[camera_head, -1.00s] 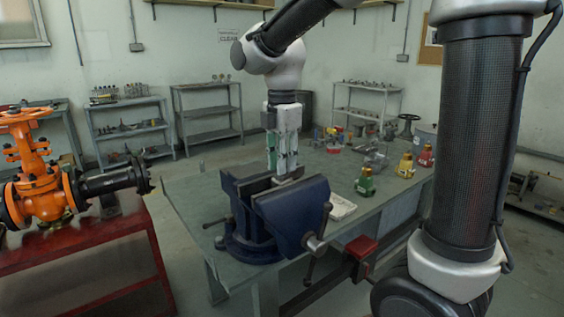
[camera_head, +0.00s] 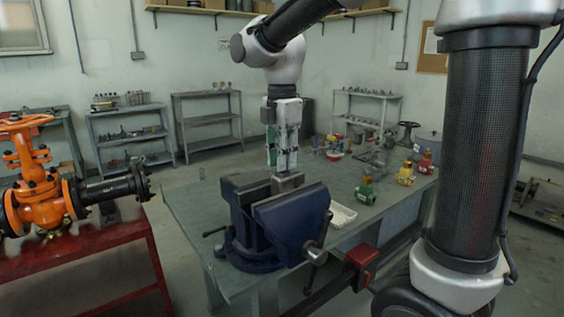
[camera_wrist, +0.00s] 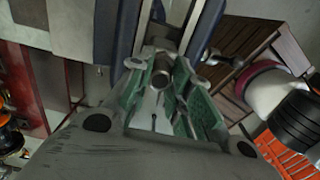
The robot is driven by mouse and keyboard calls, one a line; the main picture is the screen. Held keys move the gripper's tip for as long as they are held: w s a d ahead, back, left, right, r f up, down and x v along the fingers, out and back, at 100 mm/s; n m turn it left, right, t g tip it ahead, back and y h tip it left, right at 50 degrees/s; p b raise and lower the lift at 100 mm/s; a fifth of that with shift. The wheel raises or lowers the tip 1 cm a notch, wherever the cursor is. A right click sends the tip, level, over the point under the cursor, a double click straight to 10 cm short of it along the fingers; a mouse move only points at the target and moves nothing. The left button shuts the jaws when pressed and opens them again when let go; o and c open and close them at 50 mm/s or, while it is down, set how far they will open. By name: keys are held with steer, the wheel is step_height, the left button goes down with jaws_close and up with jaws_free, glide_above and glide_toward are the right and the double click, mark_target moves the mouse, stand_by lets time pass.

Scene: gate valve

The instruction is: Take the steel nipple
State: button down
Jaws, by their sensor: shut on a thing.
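The steel nipple (camera_wrist: 162,79) shows in the wrist view as a short grey tube with its round open end between my fingertips. My gripper (camera_wrist: 160,70), with green-sided fingers, is shut on it. In the head view my gripper (camera_head: 284,170) points straight down over the blue bench vise (camera_head: 290,220). A small grey piece, apparently the nipple (camera_head: 287,182), shows just below the fingertips at the top of the vise jaws. Its lower end is hidden by the front jaw, so I cannot tell whether it touches the vise.
A white tray (camera_head: 342,216) lies right of the vise. Green (camera_head: 366,190), yellow (camera_head: 405,174) and red (camera_head: 425,162) valves stand farther back on the green bench. An orange gate valve (camera_head: 42,195) with a black pipe sits on the red table (camera_head: 90,245) at left.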

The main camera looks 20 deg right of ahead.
steer(key=shift+r, duration=2.3)
